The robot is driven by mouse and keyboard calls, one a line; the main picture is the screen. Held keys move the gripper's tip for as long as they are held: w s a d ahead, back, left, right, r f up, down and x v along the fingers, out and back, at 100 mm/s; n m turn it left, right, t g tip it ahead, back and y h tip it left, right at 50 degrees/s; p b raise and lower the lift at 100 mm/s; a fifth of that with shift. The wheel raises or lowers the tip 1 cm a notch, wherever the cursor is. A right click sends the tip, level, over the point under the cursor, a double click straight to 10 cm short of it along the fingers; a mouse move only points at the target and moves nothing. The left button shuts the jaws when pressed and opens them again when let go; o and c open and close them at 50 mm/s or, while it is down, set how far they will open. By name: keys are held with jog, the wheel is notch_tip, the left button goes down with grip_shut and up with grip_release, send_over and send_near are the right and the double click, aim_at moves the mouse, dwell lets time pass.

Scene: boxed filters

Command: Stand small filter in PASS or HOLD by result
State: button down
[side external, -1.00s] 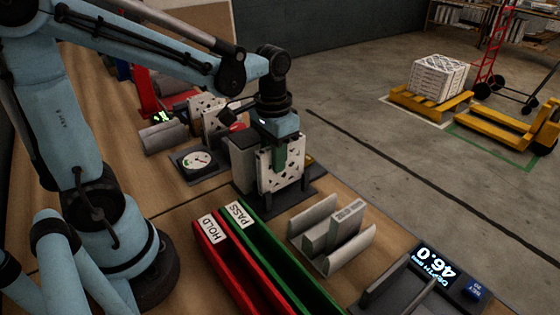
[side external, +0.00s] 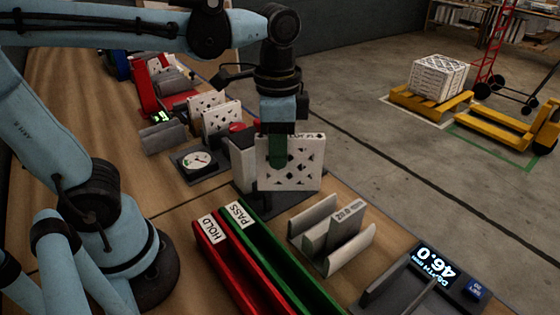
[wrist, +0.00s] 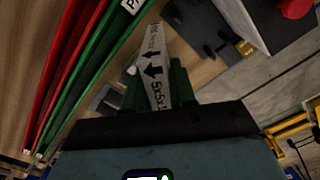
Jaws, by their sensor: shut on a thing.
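My gripper (side external: 277,150) is shut on a small white filter (side external: 303,165) with a dark pattern. The filter is upright and held above the dark stand (side external: 243,190). In the wrist view its printed edge (wrist: 153,65), with arrows and size marks, lies between the green fingers. The green PASS bin (side external: 275,255) and the red HOLD bin (side external: 228,272) lie side by side on the bench, in front of the gripper. The visible parts of both bins look empty. They also show at the upper left of the wrist view.
A grey cradle (side external: 368,240) with a labelled block (side external: 346,222) stands right of PASS. A depth display (side external: 436,265) reads 46.0 at the lower right. A dial gauge (side external: 197,161) and other patterned filters (side external: 222,120) stand behind left.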

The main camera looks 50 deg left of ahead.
jog(key=s+d+m, duration=0.6)
jog(key=s+m, duration=0.1)
jog(key=m, duration=0.3)
send_near(266, 233)
jog(key=shift+m, duration=0.3)
jog(key=shift+s+d+f, duration=0.25)
jog(key=shift+d+f, duration=0.2)
jog(key=shift+f, duration=0.45)
jog(key=shift+s+d+f, duration=0.3)
jog(key=shift+d+f, duration=0.2)
jog(key=shift+f, duration=0.4)
jog(key=shift+s+d+f, duration=0.25)
jog(key=shift+d+f, duration=0.2)
jog(key=shift+f, duration=0.45)
jog(key=c, duration=0.9)
grip_release()
jog(key=shift+f, duration=0.15)
